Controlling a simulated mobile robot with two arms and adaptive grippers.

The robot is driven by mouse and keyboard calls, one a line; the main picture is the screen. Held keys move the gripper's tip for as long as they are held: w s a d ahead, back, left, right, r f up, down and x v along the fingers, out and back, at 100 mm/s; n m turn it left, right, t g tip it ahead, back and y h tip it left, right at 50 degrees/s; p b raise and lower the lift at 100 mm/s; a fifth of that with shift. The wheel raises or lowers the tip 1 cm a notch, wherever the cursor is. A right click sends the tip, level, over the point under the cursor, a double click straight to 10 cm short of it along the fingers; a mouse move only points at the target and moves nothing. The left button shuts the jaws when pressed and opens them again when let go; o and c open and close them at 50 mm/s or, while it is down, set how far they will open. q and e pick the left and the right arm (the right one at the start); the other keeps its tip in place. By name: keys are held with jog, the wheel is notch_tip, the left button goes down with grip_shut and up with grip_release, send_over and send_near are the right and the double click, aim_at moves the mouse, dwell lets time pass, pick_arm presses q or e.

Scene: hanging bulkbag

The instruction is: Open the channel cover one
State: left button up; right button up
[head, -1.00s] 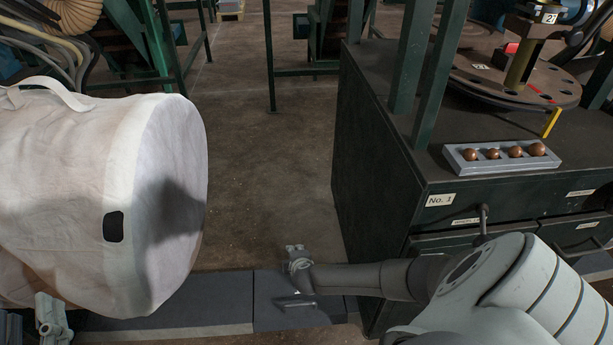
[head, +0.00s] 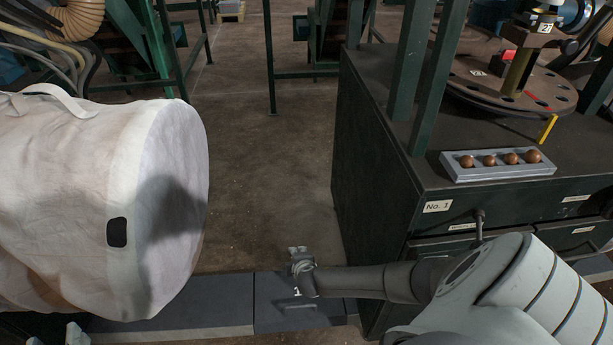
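Channel cover one is a dark grey floor panel (head: 276,318) with a white "1" on it, at the bottom centre of the head view. Only a small tip of my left gripper (head: 76,335) shows at the bottom left edge, below the white bag, away from the cover.
A large white bulk bag (head: 70,190) hangs at the left. A dark cabinet labelled No. 1 (head: 437,206) stands at the right, with a grey tray (head: 550,168) of several brown balls on top. More grey floor panels (head: 180,318) run left. The floor (head: 270,170) between is clear.

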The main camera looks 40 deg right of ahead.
pick_arm(q)
jog(key=s+a+f+g+y+p, duration=0.1)
jog(key=s+a+f+g+p, duration=0.1)
jog(key=s+f+g, duration=0.4)
jog(key=s+a+f+g+y+p, duration=0.2)
jog(key=s+f+g, duration=0.4)
jog(key=s, duration=0.4)
jog(key=shift+s+a+f+n+p, duration=0.3)
jog(key=shift+a+p, duration=0.3)
jog(key=shift+a, duration=0.5)
pick_arm(e)
jog(key=shift+s+d+r, duration=0.15)
jog(key=shift+s+r, duration=0.35)
jog(key=shift+r, duration=0.25)
jog(key=shift+s+d+r, duration=0.2)
jog(key=shift+s+r, duration=0.35)
jog(key=shift+r, duration=0.2)
jog(key=shift+s+d+r, duration=0.15)
jog(key=shift+s+r, duration=0.35)
jog(key=shift+r, duration=0.25)
pick_arm(q)
jog(key=shift+r, duration=0.1)
